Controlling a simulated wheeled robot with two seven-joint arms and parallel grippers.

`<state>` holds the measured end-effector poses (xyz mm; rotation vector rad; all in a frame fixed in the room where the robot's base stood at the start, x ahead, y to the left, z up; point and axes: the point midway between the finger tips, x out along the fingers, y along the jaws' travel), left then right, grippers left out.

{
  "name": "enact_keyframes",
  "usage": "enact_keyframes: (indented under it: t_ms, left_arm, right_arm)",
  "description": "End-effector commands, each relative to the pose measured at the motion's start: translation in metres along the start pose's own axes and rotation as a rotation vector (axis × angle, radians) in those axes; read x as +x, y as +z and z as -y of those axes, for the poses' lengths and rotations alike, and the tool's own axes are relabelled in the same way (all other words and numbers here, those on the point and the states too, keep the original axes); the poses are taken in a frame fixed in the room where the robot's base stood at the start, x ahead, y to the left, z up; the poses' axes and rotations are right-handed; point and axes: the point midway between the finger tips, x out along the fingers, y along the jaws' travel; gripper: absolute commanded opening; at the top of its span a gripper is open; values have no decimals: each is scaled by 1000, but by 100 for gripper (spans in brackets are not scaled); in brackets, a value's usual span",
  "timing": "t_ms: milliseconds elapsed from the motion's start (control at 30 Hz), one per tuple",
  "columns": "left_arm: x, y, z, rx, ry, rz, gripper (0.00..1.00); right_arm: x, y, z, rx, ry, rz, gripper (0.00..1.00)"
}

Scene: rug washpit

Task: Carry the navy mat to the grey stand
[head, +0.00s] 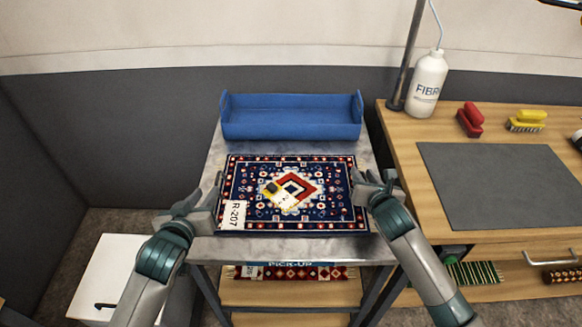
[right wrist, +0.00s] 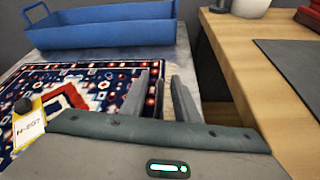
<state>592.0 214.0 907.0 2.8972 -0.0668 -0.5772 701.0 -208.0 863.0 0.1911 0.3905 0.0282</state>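The navy mat (head: 335,215), patterned in red and white, lies flat on the grey metal top of a stand (head: 300,246) marked PICK-UP. A white label reading R-207 is at its front left corner, and a yellow-and-white tag with a dark knob lies near its middle. The mat also shows in the right wrist view (right wrist: 95,75). My left gripper (head: 212,192) is at the mat's left edge and looks open. My right gripper (head: 373,182) is at its right edge; its fingers (right wrist: 165,98) stand apart in the wrist view. I cannot tell whether either touches the mat.
A blue tray (head: 290,130) stands behind the mat. At right is a wooden bench (head: 398,135) with a grey pad (head: 490,185), white bottle (head: 428,85), red brush (head: 470,119) and yellow brush (head: 526,121). A red patterned rug (head: 310,272) lies on the lower shelf. A white cabinet (head: 105,265) is at left.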

Motion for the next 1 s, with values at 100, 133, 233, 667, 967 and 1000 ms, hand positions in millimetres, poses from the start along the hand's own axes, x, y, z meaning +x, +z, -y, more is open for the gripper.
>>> enact_keyframes:
  t_ms: [100,133,233,667,967,1000]
  left_arm:
    - [-2,0,0,0,0,0,28]
    - [-2,0,0,0,0,0,28]
    - [-2,0,0,0,0,0,28]
    - [-2,0,0,0,0,0,28]
    - [-2,0,0,0,0,0,28]
    - [-2,0,0,0,0,0,28]
  right_arm:
    - [0,0,0,0,0,0,28]
    - [0,0,0,0,0,0,28]
    - [0,0,0,0,0,0,28]
    - [-15,0,0,-1,0,1,28]
    - [-62,0,0,-2,1,0,28]
    - [-69,0,0,-2,1,0,28]
